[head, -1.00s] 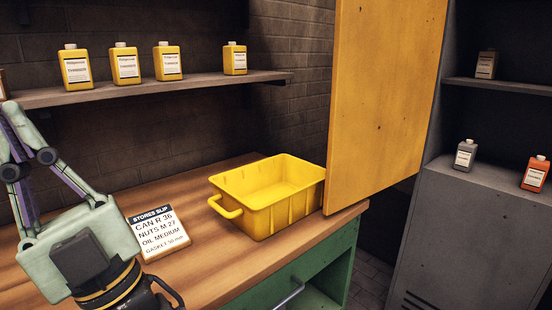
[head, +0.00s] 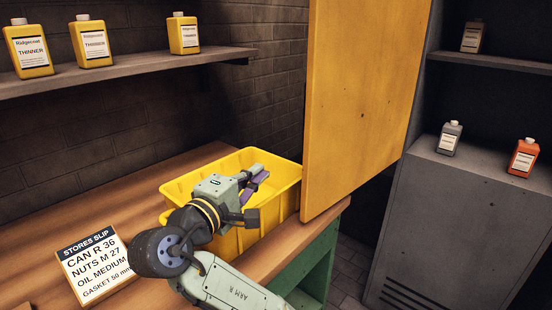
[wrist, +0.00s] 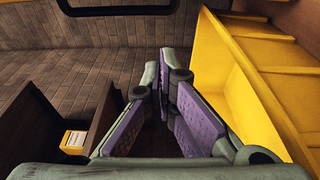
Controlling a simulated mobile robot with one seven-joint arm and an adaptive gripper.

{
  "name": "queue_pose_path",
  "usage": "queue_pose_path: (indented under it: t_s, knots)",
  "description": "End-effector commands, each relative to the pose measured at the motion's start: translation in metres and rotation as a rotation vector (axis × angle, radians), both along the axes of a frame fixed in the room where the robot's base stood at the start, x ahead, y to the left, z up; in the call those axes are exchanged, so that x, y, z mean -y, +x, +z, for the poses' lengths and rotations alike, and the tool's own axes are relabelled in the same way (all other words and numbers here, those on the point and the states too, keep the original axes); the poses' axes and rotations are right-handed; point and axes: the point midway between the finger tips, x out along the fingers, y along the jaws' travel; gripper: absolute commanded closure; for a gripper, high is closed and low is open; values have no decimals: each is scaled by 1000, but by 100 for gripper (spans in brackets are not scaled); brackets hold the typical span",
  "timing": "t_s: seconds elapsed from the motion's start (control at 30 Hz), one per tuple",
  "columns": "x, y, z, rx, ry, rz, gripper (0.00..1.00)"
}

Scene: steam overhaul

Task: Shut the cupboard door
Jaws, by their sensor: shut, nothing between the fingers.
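The cupboard door (head: 365,100) is a tall yellow panel, standing open at the left side of the dark cupboard (head: 505,95). Its near edge and lower corner hang close to the right end of the bench. My gripper (head: 262,178) is over the yellow crate, left of the door and apart from it in the picture. Its purple-padded fingers are shut and empty. In the wrist view the fingertips (wrist: 163,58) meet, with a yellow surface (wrist: 235,85) close on the right, probably the crate. The door cannot be told clearly there.
The yellow crate (head: 288,187) stands on the wooden bench (head: 130,190), partly hidden by my arm. A stores slip (head: 92,265) lies left. Yellow thinner cans stand on the wall shelf (head: 120,72). The cupboard holds a tan (head: 472,37), a grey (head: 450,138) and an orange bottle (head: 523,157).

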Motion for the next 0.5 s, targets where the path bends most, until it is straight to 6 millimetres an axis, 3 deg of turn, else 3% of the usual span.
queue_pose_path:
  t_s: [0.17, 0.5]
  knots:
    - [12, 22, -2, -5, -1, -9, 100]
    - [40, 88, -1, -4, -1, -5, 100]
